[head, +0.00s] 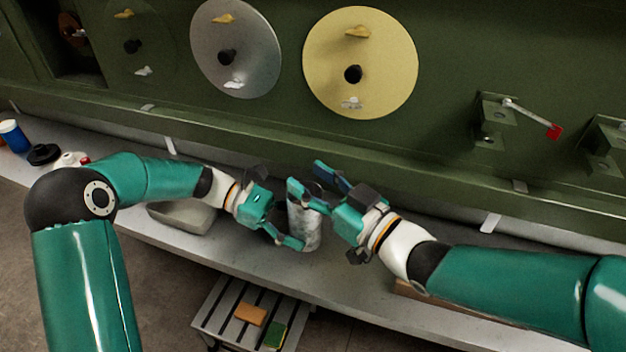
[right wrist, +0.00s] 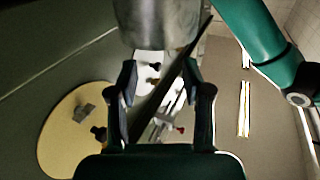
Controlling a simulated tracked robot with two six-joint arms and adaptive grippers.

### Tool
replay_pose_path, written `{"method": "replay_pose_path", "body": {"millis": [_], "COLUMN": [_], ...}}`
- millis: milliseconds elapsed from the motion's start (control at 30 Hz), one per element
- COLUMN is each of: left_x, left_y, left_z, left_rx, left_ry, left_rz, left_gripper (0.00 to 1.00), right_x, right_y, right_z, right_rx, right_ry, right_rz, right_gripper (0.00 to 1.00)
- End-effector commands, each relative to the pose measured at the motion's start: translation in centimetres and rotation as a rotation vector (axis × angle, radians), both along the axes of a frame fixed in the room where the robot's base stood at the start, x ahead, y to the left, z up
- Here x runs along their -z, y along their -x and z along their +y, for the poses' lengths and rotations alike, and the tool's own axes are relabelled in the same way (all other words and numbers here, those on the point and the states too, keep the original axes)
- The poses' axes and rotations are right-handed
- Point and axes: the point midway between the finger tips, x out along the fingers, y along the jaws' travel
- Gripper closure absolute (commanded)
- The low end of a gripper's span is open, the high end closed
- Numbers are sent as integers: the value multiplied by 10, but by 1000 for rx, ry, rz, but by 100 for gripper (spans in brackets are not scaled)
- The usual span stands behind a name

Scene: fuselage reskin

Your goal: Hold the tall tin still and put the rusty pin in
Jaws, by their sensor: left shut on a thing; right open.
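The tall tin (head: 306,226) is a grey, mottled cylinder standing upright on the bench. My left gripper (head: 288,232) is shut on it from the left, with one finger visible low on its near side. My right gripper (head: 308,178) is open at the tin's upper part, its fingers reaching left across and behind the rim. The tin's opening is largely hidden. In the right wrist view the tin (right wrist: 160,22) shows at the top, beyond the open fingers (right wrist: 163,92). A dark slanted bar crosses between them; I cannot tell whether it is the rusty pin.
A blue tin (head: 14,136) and a black round part (head: 43,154) stand at the far left. The green panel (head: 440,130) rises close behind the bench. A slatted cart (head: 218,315) stands below its front edge.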

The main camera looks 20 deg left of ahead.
Motion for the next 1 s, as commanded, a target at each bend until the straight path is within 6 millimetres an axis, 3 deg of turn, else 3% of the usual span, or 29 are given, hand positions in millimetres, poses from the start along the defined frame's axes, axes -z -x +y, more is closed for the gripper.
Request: {"method": "replay_pose_path", "body": {"millis": [433,1000], "left_x": [0,0], "left_y": [0,0], "left_z": [0,0], "left_rx": [0,0], "left_ry": [0,0], "left_rz": [0,0], "left_gripper": [54,54], "right_x": [-5,-50], "right_y": [0,0], "right_z": [0,0], "right_rx": [0,-1], "right_ry": [-1,-2], "right_rz": [-2,-3], "right_gripper": [51,51]}}
